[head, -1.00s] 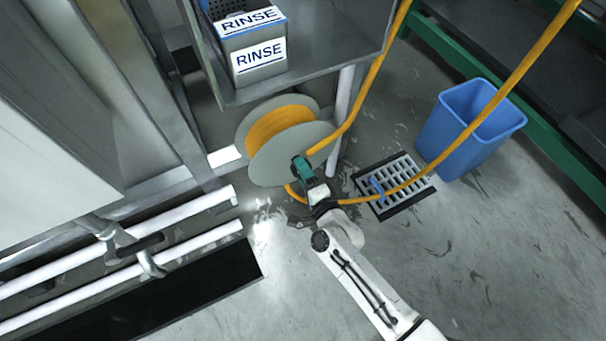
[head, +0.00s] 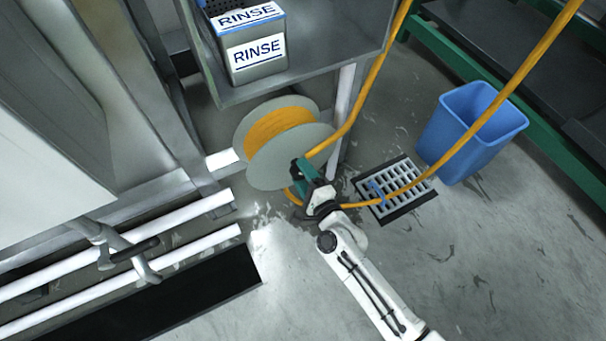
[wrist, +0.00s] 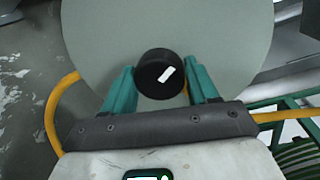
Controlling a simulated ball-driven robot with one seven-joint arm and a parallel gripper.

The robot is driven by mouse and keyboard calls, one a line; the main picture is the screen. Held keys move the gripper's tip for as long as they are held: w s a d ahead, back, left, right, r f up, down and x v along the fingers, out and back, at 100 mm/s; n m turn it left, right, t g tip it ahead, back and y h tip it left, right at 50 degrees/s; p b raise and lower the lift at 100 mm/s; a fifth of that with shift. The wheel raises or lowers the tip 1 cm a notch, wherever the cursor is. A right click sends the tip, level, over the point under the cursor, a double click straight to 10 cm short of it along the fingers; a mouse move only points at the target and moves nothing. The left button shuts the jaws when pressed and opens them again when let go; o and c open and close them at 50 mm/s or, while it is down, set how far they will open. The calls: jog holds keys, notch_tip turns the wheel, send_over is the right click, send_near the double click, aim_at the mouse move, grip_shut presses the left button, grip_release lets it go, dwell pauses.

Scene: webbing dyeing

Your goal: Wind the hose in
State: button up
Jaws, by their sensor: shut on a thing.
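The hose reel (head: 268,165) is a drum with pale grey discs, under the steel shelf. Orange hose (head: 283,121) is wound on its drum. A run of orange hose (head: 362,103) rises from the reel past the shelf corner, and another length (head: 430,171) crosses the floor grate and goes up to the top right. My gripper (head: 302,171) is at the face of the near disc. In the wrist view its green fingers are shut on a round black knob (wrist: 158,74) that stands out from the disc (wrist: 225,45). The knob's shaft is hidden.
A blue bin (head: 463,135) stands right of the floor grate (head: 402,199). A blue clip-like piece (head: 377,189) sits on the grate. A box marked RINSE (head: 256,57) is on the shelf. White pipes (head: 170,222) run at left. The lower right floor is clear.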

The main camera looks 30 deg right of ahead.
jog(key=shift+f, duration=0.1)
jog(key=o, duration=1.1)
jog(key=shift+c, duration=0.2)
jog(key=s, duration=1)
jog(key=shift+s+d+r+p, duration=0.2)
jog(key=shift+s+r+p, duration=0.15)
jog(key=shift+s+r, duration=0.1)
